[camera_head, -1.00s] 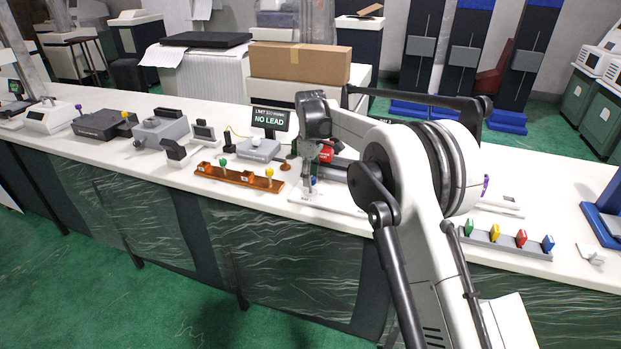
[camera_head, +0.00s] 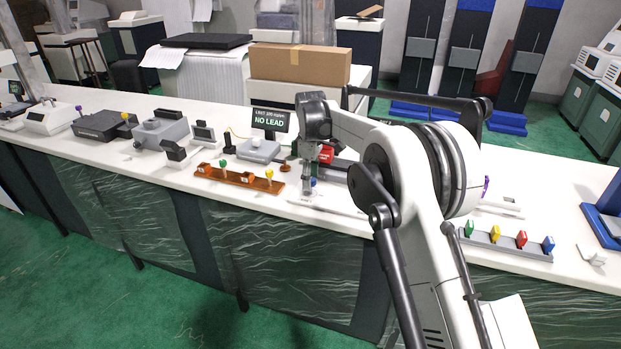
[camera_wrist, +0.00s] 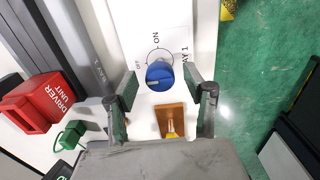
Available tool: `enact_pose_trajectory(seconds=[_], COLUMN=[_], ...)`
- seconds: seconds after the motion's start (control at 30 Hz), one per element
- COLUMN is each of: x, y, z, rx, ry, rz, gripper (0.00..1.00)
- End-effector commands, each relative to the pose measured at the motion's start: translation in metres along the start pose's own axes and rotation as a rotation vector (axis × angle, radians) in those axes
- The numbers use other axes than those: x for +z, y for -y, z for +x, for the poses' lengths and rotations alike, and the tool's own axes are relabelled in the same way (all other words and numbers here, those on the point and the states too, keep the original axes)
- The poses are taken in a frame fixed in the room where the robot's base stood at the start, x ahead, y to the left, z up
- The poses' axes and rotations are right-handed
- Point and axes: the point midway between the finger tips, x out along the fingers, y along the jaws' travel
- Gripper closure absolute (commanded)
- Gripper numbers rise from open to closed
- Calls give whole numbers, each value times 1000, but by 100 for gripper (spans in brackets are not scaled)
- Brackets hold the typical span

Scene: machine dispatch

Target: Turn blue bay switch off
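The blue switch knob (camera_wrist: 160,76) stands on a white panel (camera_wrist: 128,22) printed ON, OFF and BAY 1 in the wrist view. ON is above the knob in that picture, and OFF is at its left. I cannot tell surely which mark the knob points to. My gripper (camera_wrist: 161,70) is open, with one finger on each side of the knob. Whether the fingers touch it is unclear. In the head view my gripper (camera_head: 308,178) is low over the panel, and a bit of the blue knob (camera_head: 313,182) shows beside it.
An orange-brown tray (camera_head: 240,178) with green and yellow knobs lies left of my gripper. A red DRIVER UNIT block (camera_wrist: 38,101) is nearby. A sign reading NO LEAD (camera_head: 270,119) stands behind. A grey rack (camera_head: 505,243) with several coloured pieces lies right.

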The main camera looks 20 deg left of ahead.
Motion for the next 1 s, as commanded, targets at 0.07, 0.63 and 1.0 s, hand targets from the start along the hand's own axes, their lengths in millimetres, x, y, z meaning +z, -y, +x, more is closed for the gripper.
enact_pose_trajectory(seconds=[0.07, 0.63, 1.0], x=[0, 0, 0], y=[0, 0, 0], z=[0, -78, -118], rx=[0, 0, 0], ry=[0, 0, 0], rz=[0, 0, 0], gripper=[53, 53, 53])
